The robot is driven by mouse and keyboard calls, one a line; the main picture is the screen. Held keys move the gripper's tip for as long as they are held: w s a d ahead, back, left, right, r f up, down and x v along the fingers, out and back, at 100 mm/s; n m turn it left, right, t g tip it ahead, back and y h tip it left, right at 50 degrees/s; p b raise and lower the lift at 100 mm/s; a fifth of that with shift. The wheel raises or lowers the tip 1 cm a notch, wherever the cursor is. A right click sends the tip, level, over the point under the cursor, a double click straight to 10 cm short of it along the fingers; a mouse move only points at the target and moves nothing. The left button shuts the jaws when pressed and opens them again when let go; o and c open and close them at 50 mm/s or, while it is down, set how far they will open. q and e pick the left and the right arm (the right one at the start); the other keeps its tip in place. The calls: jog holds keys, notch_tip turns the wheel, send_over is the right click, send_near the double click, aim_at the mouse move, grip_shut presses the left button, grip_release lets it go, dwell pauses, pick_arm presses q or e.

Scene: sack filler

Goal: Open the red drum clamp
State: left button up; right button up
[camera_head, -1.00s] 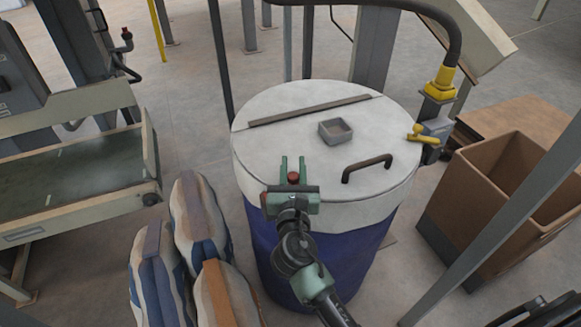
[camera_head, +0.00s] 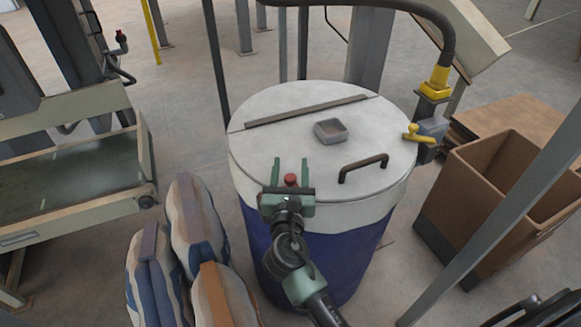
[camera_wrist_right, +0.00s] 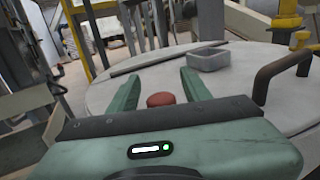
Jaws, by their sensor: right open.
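The red drum clamp (camera_head: 290,180) shows as a small red knob at the near edge of the drum's white lid (camera_head: 262,135). My right gripper (camera_head: 290,163) is open, with one green finger on each side of the knob. In the right wrist view the red clamp (camera_wrist_right: 160,99) sits between the spread fingers of the gripper (camera_wrist_right: 158,72), with a gap on both sides. The clamp's lower part is hidden behind the gripper body. My left gripper is not in view.
The lid carries a dark handle (camera_head: 362,167), a small grey tray (camera_head: 331,131) and a flat bar (camera_head: 305,111). A yellow valve (camera_head: 418,134) stands at its right. Striped sacks (camera_head: 193,225) lie left of the drum, and a brown bin (camera_head: 470,215) stands right.

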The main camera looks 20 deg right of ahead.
aim_at(289, 182)
jog(key=b+v, duration=0.1)
jog(key=v, duration=0.6)
jog(key=shift+s+a, duration=0.15)
jog(key=shift+s, duration=0.25)
